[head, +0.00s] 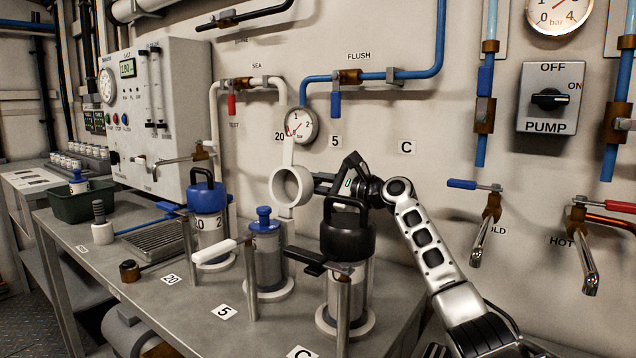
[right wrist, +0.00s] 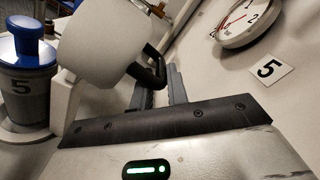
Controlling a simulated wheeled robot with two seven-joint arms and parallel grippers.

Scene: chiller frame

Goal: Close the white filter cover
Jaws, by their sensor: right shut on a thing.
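The white filter cover (head: 279,187) is a round cap, raised and tilted on its side with its hollow underside facing the head camera. It stands above the number 5 filter housing (head: 268,270), whose blue-knobbed insert (head: 264,226) shows uncovered. My right gripper (head: 320,183) reaches in from the right behind the black-capped filter. In the right wrist view the cover (right wrist: 105,45) shows its outer side, and my right gripper (right wrist: 160,88) is shut on its black handle (right wrist: 152,68). The fingertips are partly hidden there. My left gripper is not in view.
The black-capped filter (head: 347,242) stands close under my right forearm. The blue-capped filter (head: 208,197) stands to the left. A white lever (head: 222,247) and a black lever (head: 303,260) stick out in front. A pressure gauge (head: 302,125) hangs on the wall behind.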

